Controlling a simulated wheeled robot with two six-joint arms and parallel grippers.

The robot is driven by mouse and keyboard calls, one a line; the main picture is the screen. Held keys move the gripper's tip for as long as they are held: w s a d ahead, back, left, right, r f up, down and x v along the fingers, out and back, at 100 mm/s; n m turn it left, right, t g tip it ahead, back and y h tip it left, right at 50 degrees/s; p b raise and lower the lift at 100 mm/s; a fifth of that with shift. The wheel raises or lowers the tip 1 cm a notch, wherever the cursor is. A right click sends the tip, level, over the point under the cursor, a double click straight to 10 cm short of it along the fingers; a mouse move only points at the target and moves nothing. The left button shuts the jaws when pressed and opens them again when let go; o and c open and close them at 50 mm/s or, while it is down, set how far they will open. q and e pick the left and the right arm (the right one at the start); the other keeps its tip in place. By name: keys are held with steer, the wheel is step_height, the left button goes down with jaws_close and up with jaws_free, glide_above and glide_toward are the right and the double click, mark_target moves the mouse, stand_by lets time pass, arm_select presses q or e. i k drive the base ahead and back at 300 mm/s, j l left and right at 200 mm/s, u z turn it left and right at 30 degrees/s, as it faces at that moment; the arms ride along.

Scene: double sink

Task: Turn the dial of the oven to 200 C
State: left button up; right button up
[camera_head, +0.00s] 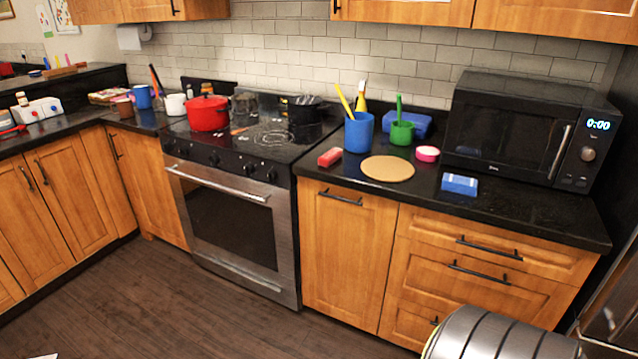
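The oven (231,225) stands in the middle left of the view, set between wooden cabinets. It has a steel front, a dark window and a long steel handle (217,184). Its door is shut. Several black dials (246,172) sit in a row on the black panel above the handle. Their markings are too small to read, so I cannot tell which dial sets the temperature or where it points. Neither of my grippers is in view.
A red pot (208,113) stands on the stovetop. A blue cup (358,132), a round brown board (388,169) and a black microwave (515,130) are on the right counter. A silver ribbed object (500,338) is at bottom right. The floor before the oven is clear.

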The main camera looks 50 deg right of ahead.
mark_target(214, 158)
steer(key=i+z, duration=0.2)
steer(key=z, duration=0.25)
steer(key=i+j+z, duration=0.1)
steer(key=z, duration=0.35)
steer(key=i+j+z, duration=0.2)
steer(key=z, duration=0.3)
steer(key=i+j+z, duration=0.15)
steer(key=z, duration=0.3)
steer(key=j, duration=0.1)
